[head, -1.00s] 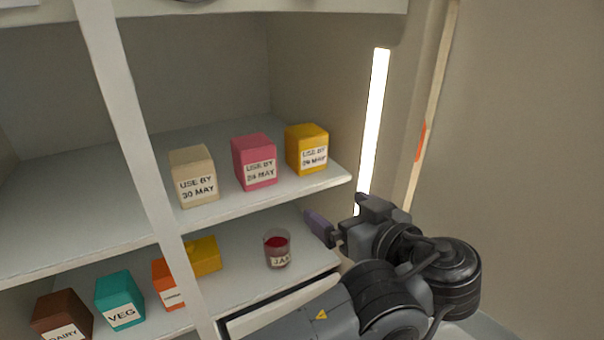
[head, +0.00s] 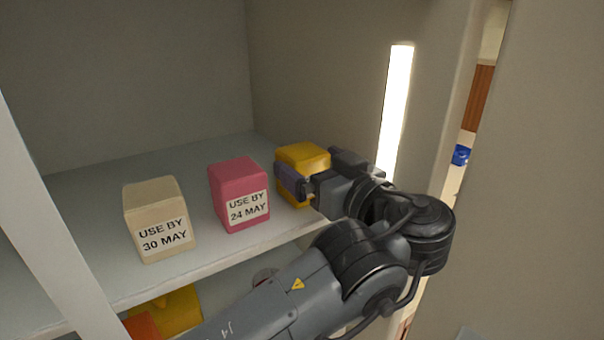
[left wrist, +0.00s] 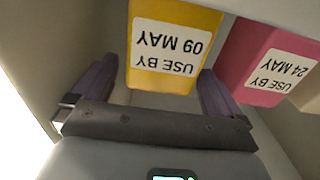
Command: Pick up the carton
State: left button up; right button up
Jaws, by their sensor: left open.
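A yellow carton (head: 303,156) stands on the upper shelf at the right, partly hidden behind my left gripper (head: 296,183). In the left wrist view the yellow carton (left wrist: 172,45) shows a white label, upside down, that seems to read USE BY 09 MAY. My left gripper (left wrist: 160,80) is open, with one purple finger on each side of this carton; I cannot tell whether either touches it. A pink carton (head: 238,190) labelled USE BY 24 MAY stands to its left. A beige carton (head: 157,215) labelled USE BY 30 MAY stands further left. My right gripper is not in view.
The shelf board (head: 95,205) is clear behind the cartons. A white upright post (head: 35,215) stands at the left, and a side wall with a lit strip (head: 394,105) at the right. Below, a yellow item (head: 178,308) and a glass (head: 264,276) are partly hidden.

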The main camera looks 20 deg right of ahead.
aim_at(297, 148)
pick_arm(q)
jog(key=shift+w+a+r, duration=0.1)
jog(key=shift+w+a, duration=0.1)
jog(key=shift+w, duration=0.65)
jog(key=shift+w+a+f, duration=0.1)
jog(key=shift+w+a, duration=0.05)
jog(key=shift+w, duration=0.75)
jog(key=shift+w+a+r, duration=0.1)
jog(key=shift+w+a, duration=0.1)
jog(key=shift+w, duration=0.65)
jog(key=c, duration=1.1)
